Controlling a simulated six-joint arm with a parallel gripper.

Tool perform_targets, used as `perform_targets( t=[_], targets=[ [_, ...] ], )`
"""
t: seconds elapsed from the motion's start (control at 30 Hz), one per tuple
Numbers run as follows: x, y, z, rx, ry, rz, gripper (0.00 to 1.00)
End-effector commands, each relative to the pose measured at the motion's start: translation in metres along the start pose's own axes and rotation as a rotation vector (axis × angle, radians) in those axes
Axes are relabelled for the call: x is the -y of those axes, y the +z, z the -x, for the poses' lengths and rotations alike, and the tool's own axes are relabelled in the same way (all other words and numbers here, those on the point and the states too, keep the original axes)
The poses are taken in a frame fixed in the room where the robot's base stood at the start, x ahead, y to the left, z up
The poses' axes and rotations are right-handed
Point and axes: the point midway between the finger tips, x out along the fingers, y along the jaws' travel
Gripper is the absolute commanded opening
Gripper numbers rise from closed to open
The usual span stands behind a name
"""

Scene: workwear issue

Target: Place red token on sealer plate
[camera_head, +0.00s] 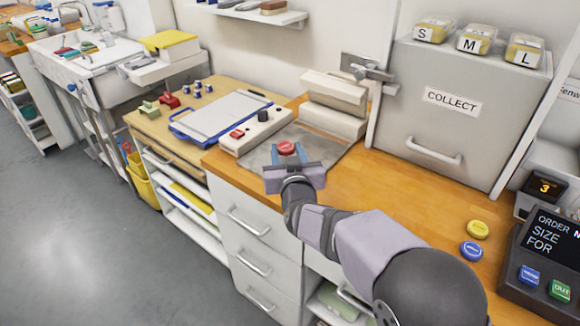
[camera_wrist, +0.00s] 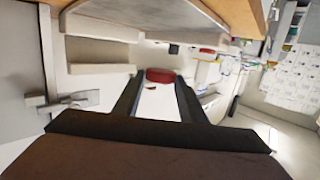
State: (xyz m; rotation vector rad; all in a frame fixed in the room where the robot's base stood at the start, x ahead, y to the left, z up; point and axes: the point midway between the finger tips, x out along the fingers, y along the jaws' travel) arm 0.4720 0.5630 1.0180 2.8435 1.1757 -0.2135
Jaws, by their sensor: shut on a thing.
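A round red token (camera_head: 287,147) is held between the blue-grey fingers of my gripper (camera_head: 288,156). In the wrist view the red token (camera_wrist: 160,75) sits between the two dark fingertips (camera_wrist: 158,80). A flat grey plate (camera_head: 327,154), which looks like the sealer plate, lies on the wooden counter in front of a cream-coloured press-like unit (camera_head: 333,105). My gripper and the token appear over its left part. I cannot tell whether the token touches the plate. My gripper hides part of the plate's near edge.
A white control box (camera_head: 253,131) with a red button and black knob stands left of the plate. A yellow token (camera_head: 477,229) and a blue token (camera_head: 471,250) lie at right by the order terminal (camera_head: 553,250). A grey COLLECT cabinet (camera_head: 440,120) stands behind. The counter's middle is clear.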

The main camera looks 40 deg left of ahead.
Motion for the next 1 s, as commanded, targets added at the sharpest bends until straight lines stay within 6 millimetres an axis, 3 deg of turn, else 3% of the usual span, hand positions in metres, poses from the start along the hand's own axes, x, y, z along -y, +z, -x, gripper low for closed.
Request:
perform_targets(
  t=[0.23,0.57,0.87,1.0],
  targets=[
    [0.0,0.038,-0.005,0.003,0.0,0.001,0.16],
    [0.0,0.049,-0.007,0.0,0.001,-0.001,0.16],
    [0.0,0.08,-0.012,0.003,0.0,0.0,0.16],
    [0.0,0.084,-0.013,-0.001,0.0,0.0,0.16]
  ],
)
